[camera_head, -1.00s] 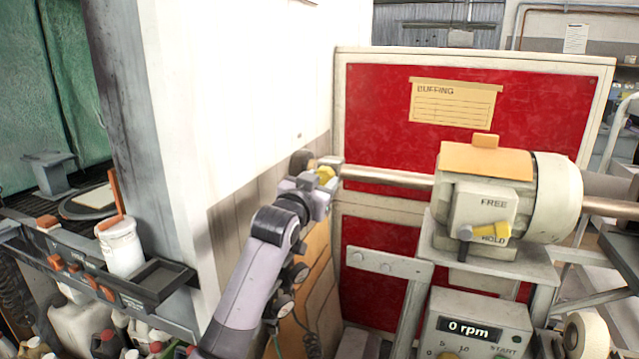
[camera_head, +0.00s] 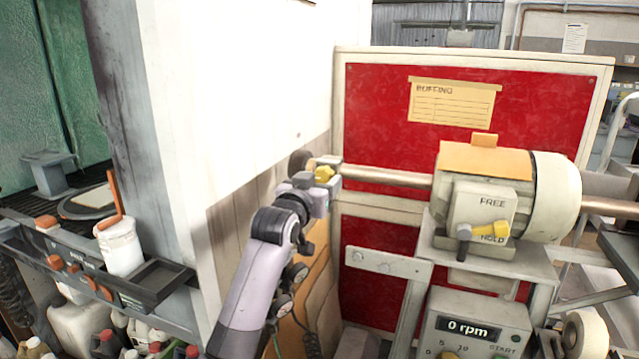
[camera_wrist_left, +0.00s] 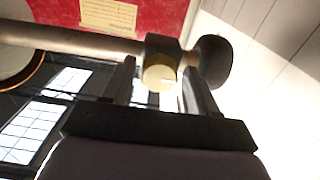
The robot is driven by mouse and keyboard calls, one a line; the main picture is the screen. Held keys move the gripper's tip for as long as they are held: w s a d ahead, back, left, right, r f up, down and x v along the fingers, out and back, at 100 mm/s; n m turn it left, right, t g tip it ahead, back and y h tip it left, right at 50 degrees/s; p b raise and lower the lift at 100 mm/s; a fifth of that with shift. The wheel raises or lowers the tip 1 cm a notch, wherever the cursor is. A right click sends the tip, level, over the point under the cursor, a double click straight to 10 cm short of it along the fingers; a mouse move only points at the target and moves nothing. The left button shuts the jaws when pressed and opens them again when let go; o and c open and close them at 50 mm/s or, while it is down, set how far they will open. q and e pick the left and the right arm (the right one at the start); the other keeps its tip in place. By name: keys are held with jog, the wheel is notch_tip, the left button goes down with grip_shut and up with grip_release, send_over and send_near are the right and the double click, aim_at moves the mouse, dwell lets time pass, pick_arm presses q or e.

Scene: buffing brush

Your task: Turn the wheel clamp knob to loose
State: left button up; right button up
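The yellow wheel clamp knob (camera_head: 324,174) sits on a dark clamp block at the left end of the motor shaft. In the left wrist view the knob's round yellow face (camera_wrist_left: 159,77) shows a small light mark. My left gripper (camera_head: 322,188) is at the knob in the head view. In the left wrist view its two dark fingers (camera_wrist_left: 160,88) stand apart, one on each side of the knob, with a gap visible on the left. Contact on the right side cannot be told. My right gripper is not in view.
A dark round wheel (camera_head: 300,162) is beside the clamp. The speed box (camera_head: 475,325) reads 0 rpm. A white wall (camera_head: 235,90) stands close left of my arm.

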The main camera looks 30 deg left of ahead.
pick_arm(q)
jog(key=shift+o, duration=0.3)
jog(key=b+v, duration=0.1)
jog(key=v, duration=0.6)
dwell(0.7)
jog(key=s+d+f+m+g+h, duration=0.1)
jog(key=s+d+f, duration=0.15)
jog(key=f, duration=0.55)
jog(key=s+d+f+m+g+h, duration=0.1)
jog(key=s+d+f, duration=0.15)
jog(key=f, duration=0.45)
jog(key=s+d+f+m+g+h, duration=0.1)
jog(key=d+f+m, duration=0.15)
jog(key=f, duration=0.55)
jog(key=s+d+f+g+h, duration=0.1)
jog(key=s+d+f, duration=0.3)
jog(key=s+f, duration=0.4)
jog(key=s+d+f+g+h, duration=0.2)
jog(key=s+d+f, duration=0.3)
jog(key=s+f, duration=0.4)
jog(key=s+m+g, duration=0.1)
jog(key=s, duration=0.1)
jog(key=shift+s+d, duration=0.3)
